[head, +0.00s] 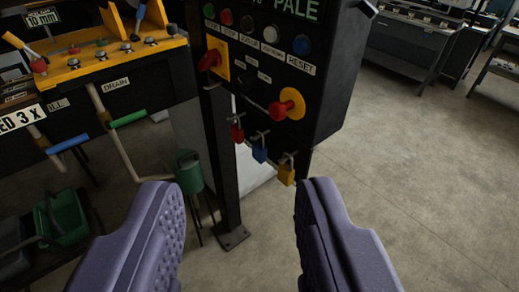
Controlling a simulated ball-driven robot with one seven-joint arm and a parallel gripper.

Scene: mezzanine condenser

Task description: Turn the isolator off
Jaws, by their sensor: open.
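A black control box (330,60) stands on a dark post in the upper middle. On its left side a red rotary handle (210,60) sits on a yellow square plate; it looks like the isolator. I cannot read a marking for its position. A red knob on a round yellow base (287,104) is lower right on the same box. My gripper (242,188) is open and empty, its two purple fingers apart, below and nearer than the box. It touches nothing.
Red, blue (259,154) and yellow (286,174) padlocks hang under the box. A row of round buttons (247,22) is above the handle. A yellow-topped bench (110,62) with levers stands left, a green can (188,172) beside the post. Floor (420,190) at right is clear.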

